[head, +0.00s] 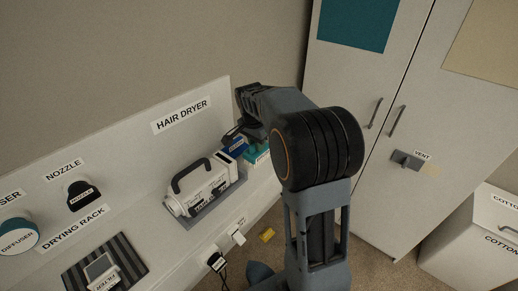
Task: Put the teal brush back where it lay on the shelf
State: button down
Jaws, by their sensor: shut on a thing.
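My gripper (234,134) is at the far right end of the shelf, low over it and pointing down. My own arm partly covers it. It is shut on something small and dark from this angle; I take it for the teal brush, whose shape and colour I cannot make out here. Just below and right of the gripper are a blue box with a white label (238,147) and a teal and white item (258,157). The shelf (185,245) runs along the wall; its spot under the gripper is mostly hidden.
A white hair dryer unit (203,188) stands on a grey base left of the gripper. A nozzle (82,195), a diffuser (18,237) and a striped drying rack (128,262) are further left. A tall cabinet (345,75) stands at right.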

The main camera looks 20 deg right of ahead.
jog(key=shift+w+d+f, duration=0.3)
jog(key=shift+w+f, duration=0.1)
jog(key=shift+f, duration=0.15)
jog(key=shift+w+d+f, duration=0.25)
jog(key=shift+w+f, duration=0.15)
jog(key=shift+f, duration=1.7)
jog(key=shift+f, duration=0.15)
jog(key=c, duration=1.1)
grip_release()
jog(key=shift+o, duration=0.2)
